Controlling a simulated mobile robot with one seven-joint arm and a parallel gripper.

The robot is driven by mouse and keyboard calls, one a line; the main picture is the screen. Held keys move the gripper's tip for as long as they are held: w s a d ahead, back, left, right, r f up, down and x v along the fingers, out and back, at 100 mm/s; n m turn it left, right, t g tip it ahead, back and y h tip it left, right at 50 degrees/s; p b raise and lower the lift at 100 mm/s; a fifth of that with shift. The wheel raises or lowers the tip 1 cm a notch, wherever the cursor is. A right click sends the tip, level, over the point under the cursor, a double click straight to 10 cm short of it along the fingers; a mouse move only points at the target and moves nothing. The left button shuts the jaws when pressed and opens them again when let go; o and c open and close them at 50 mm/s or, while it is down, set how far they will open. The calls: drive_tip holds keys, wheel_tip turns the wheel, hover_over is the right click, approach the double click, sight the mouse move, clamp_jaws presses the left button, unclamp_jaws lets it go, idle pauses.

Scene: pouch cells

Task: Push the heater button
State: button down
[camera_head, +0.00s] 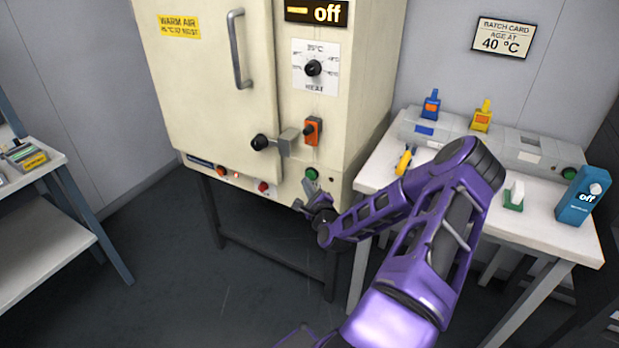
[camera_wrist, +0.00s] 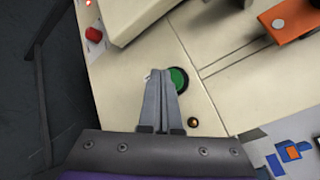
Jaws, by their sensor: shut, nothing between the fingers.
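The cream oven cabinet (camera_head: 205,95) has a green round button (camera_head: 311,173) low on its front. A red button (camera_head: 263,187) and a small orange lamp (camera_head: 221,171) are to its left. No label is readable on the buttons, so which one is the heater button cannot be told. My gripper (camera_head: 309,187) is shut and empty, just below the green button. In the wrist view, the fingertips (camera_wrist: 159,74) overlap the left edge of the green button (camera_wrist: 179,77). I cannot tell whether they touch it. The cabinet display (camera_head: 316,12) reads "off".
A black-knobbed latch (camera_head: 262,142) and an orange switch (camera_head: 312,130) are above the green button. A dial (camera_head: 314,68) is higher up. A white table (camera_head: 535,232) stands at the right with a blue "off" device (camera_head: 582,195). Dark floor lies below the cabinet.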

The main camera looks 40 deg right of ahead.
drive_tip(key=s+a, duration=0.2)
drive_tip(key=a, duration=0.3)
drive_tip(key=shift+s+a+p, duration=0.15)
drive_tip(key=shift+a+p, duration=0.15)
drive_tip(key=shift+p, duration=0.05)
drive_tip(key=shift+f, duration=0.1)
